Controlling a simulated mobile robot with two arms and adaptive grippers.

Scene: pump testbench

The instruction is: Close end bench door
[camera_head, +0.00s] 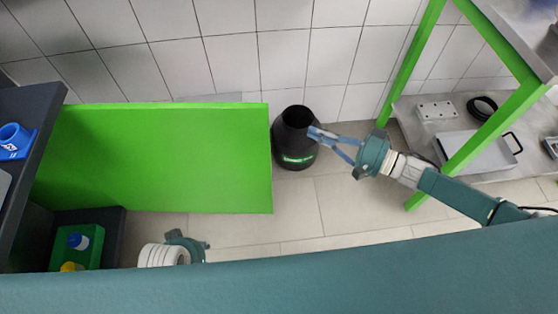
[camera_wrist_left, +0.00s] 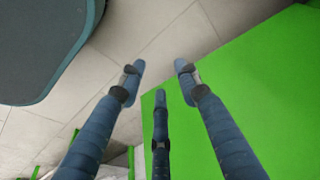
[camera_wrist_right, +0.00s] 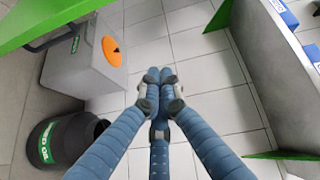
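The bench door is a large flat green panel (camera_head: 160,160) in the head view, standing out from the dark bench (camera_head: 45,110) at the left. It also fills the right side of the left wrist view (camera_wrist_left: 275,85). My left gripper (camera_head: 188,245) is low in the head view, near the door's lower edge, its fingers mostly hidden there. In the left wrist view my left gripper (camera_wrist_left: 160,72) is open and empty, beside the panel's edge; contact cannot be told. My right gripper (camera_head: 314,133) is right of the door. In the right wrist view its fingertips (camera_wrist_right: 159,78) are together, with nothing visible between them.
A black round container (camera_head: 296,150) stands on the tiled floor by the door's free edge, close to my right gripper. A green-framed shelf (camera_head: 480,135) with metal parts is at the right. A grey box with an orange disc (camera_wrist_right: 112,51) shows in the right wrist view.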

